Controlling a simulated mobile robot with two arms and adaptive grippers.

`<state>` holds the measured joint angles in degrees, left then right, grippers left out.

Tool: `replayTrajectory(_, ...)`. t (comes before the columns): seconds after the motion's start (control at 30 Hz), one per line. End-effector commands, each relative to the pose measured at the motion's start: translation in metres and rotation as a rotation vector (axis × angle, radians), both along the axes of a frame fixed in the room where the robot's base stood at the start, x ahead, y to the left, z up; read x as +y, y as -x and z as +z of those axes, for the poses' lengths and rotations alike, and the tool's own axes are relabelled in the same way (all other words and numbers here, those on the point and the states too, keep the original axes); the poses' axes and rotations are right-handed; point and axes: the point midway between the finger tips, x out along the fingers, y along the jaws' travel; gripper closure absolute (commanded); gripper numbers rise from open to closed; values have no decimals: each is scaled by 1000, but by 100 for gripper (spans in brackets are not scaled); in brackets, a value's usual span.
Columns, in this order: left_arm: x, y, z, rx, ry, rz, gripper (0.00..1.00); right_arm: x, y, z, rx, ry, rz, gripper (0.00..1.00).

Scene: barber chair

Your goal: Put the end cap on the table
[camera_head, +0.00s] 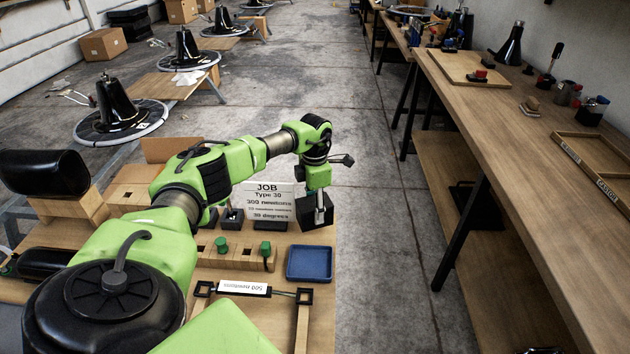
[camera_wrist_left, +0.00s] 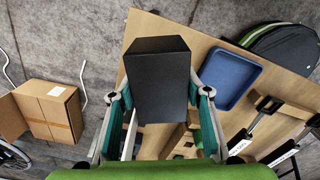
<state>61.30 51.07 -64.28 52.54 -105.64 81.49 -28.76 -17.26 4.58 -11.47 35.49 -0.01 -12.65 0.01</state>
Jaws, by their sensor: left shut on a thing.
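My left gripper (camera_head: 320,203) is shut on a black block with a flat top, which seems to be the end cap (camera_head: 312,218). In the left wrist view the end cap (camera_wrist_left: 158,88) sits between the two green-and-grey fingers (camera_wrist_left: 162,105). The gripper points down at the right edge of the wooden work table (camera_head: 322,300), behind the blue tray (camera_head: 309,263). I cannot tell whether the end cap touches the table. My right gripper is not in view.
A JOB sign (camera_head: 267,200) stands close to the left of the end cap. A wooden block with green knobs (camera_head: 258,262) and a frame with a label (camera_head: 243,288) lie nearby. A long wooden bench (camera_head: 510,150) runs along the right, with open floor (camera_head: 385,230) between.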

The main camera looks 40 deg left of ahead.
Motion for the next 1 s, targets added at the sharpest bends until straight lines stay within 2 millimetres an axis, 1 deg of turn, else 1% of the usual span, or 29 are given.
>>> replayTrajectory(0.03,0,-3,-8,-2,1,0,94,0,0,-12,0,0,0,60)
replayTrajectory(0.1,0,-2,-22,0,0,-1,94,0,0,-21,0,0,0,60)
replayTrajectory(0.2,0,-2,-34,0,0,0,94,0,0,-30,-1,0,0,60)
replayTrajectory(0.47,0,-2,-33,-1,0,0,94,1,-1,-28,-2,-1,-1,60)
replayTrajectory(0.6,0,-2,-37,0,0,0,94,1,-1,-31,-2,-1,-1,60)
replayTrajectory(0.63,0,-1,-36,0,0,0,48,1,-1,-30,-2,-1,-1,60)
replayTrajectory(0.67,0,-1,-35,0,0,0,40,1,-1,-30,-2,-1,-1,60)
replayTrajectory(0.7,0,-1,-35,0,0,0,39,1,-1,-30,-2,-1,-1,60)
replayTrajectory(1.0,0,-1,-35,0,0,0,39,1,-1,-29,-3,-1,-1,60)
